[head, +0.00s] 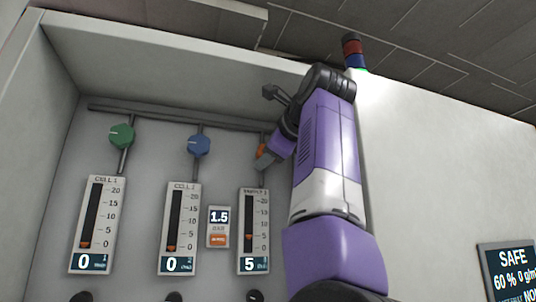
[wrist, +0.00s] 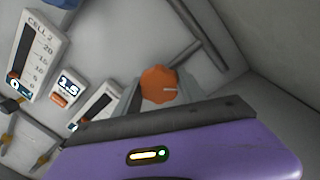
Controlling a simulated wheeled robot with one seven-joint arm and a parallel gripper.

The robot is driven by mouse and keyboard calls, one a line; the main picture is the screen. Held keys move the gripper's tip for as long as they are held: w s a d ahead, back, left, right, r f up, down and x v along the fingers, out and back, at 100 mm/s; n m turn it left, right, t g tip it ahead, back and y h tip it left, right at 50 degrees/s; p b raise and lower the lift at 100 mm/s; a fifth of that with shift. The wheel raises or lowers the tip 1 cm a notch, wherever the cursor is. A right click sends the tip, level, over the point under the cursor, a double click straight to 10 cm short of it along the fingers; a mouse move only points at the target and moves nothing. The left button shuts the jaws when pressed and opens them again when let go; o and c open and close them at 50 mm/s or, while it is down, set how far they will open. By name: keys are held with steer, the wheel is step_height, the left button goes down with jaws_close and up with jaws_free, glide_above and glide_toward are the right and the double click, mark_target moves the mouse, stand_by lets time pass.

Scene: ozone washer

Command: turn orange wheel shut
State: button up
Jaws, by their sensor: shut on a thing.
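The orange wheel (head: 261,149) is on the pipe above the rightmost gauge in the head view, partly hidden by my gripper (head: 265,158). In the wrist view the orange wheel (wrist: 158,84) shows its round scalloped face with a pale mark pointing right. Grey finger parts lie at its sides, and my gripper is shut on it. The purple gripper body covers the lower part of the wrist view. The rightmost gauge (head: 253,230) reads 5 in the head view.
A green wheel (head: 122,136) and a blue wheel (head: 199,146) sit on the pipes to the left. Their gauges (head: 97,225) and (head: 180,229) both read 0. A small panel (head: 218,226) reads 1.5. The cabinet's side wall and a SAFE display (head: 509,272) are right of my arm.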

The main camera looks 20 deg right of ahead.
steer(key=n+h, duration=0.1)
steer(key=n, duration=0.5)
steer(key=shift+f, duration=0.15)
steer(key=n, duration=0.5)
steer(key=shift+n+h, duration=0.3)
steer(key=shift+h, duration=0.1)
steer(key=n, duration=0.6)
steer(key=shift+w+h, duration=0.1)
steer(key=shift+h, duration=0.3)
steer(key=n, duration=0.6)
steer(key=shift+n+t, duration=0.3)
steer(key=shift+t, duration=0.1)
steer(key=o, duration=1.4)
steer(key=shift+c, duration=0.2)
steer(key=shift+a, duration=0.1)
